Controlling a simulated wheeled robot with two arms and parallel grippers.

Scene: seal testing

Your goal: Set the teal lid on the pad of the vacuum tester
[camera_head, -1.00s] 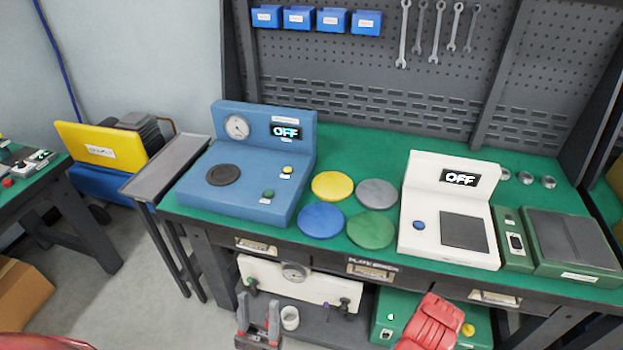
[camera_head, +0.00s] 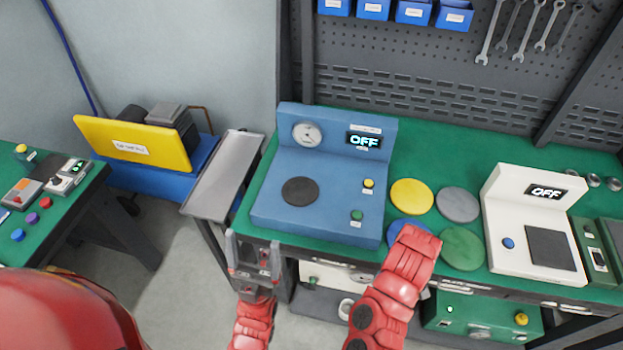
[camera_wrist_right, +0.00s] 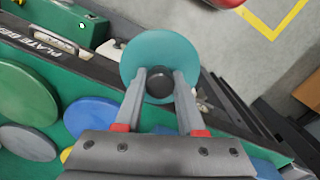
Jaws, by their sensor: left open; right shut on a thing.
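The teal lid (camera_wrist_right: 160,58) is a round disc with a dark knob, seen in the right wrist view. My right gripper (camera_wrist_right: 161,84) is shut on its knob and holds it out by the bench's front edge. In the head view the lid and right gripper do not show, only the red right arm. The blue machine (camera_head: 330,215) with a gauge and an OFF display appears to be the vacuum tester. Its round black pad (camera_head: 300,191) is bare. My left gripper (camera_head: 254,250) is open and empty in front of the blue machine.
Yellow (camera_head: 411,196), grey (camera_head: 457,205), blue (camera_head: 403,234) and green (camera_head: 462,248) discs lie right of the blue machine. A white machine (camera_head: 503,250) stands beyond them. A grey side shelf (camera_head: 222,180) is left of the bench.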

